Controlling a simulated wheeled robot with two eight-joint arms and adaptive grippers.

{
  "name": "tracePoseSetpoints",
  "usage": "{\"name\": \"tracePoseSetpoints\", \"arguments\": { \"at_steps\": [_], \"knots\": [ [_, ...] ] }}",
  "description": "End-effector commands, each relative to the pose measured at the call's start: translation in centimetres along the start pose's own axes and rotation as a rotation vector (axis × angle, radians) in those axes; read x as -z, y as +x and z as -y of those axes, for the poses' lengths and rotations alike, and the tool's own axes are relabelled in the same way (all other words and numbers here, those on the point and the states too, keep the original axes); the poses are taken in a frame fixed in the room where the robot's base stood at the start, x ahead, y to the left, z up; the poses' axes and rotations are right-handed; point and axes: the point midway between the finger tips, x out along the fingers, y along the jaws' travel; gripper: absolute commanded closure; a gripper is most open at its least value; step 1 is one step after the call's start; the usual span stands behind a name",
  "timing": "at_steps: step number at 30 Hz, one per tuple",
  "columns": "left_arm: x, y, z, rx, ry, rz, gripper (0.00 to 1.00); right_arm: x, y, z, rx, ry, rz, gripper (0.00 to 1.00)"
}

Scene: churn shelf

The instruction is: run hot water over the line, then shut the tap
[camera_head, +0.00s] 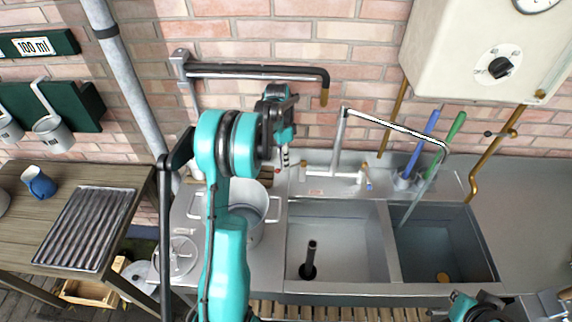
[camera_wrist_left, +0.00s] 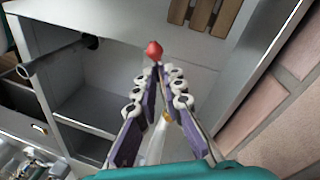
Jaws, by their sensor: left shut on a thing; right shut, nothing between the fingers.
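A swivel tap (camera_head: 392,127) stands behind the double sink, its spout turned over the right basin (camera_head: 440,240). A pale grey strip (camera_head: 422,188), like a stream of water, drops from its end into that basin. A blue-tipped tap handle (camera_head: 368,184) is at the tap's right. My left gripper (camera_head: 284,160) is at the tap's left. In the left wrist view a red knob (camera_wrist_left: 154,50) shows at the tips of the left gripper (camera_wrist_left: 163,78), which is closed on its handle. My right gripper (camera_head: 475,307) is partly visible at the bottom edge. I cannot make out the line.
The left basin (camera_head: 340,235) holds a dark upright pipe (camera_head: 311,248). Blue (camera_head: 432,122) and green (camera_head: 456,127) brush handles stand behind the right basin. A boiler (camera_head: 460,50) hangs above. A metal pot (camera_head: 250,207) is beside my left arm.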

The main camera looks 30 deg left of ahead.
Motion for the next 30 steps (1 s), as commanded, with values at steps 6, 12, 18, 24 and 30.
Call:
{"name": "tracePoseSetpoints", "arguments": {
  "at_steps": [6,12,18,24,30],
  "knots": [
    [0.04,-0.05,0.43,0.000,0.056,0.012,1.00,0.00,-0.01,0.00,0.000,0.000,0.000,1.00],
    [0.06,-0.07,0.52,0.000,0.070,0.015,1.00,0.01,-0.01,0.00,0.000,0.000,0.000,1.00],
    [0.06,-0.06,0.52,0.000,0.071,0.015,1.00,0.01,-0.01,0.00,0.000,0.000,0.000,1.00],
    [0.06,-0.07,0.52,0.000,0.070,0.014,0.69,0.01,-0.01,0.00,0.000,0.000,0.000,1.00],
    [0.07,-0.08,0.51,0.000,0.070,0.014,0.69,0.01,-0.01,0.00,0.000,0.000,0.000,1.00]
  ]
}}
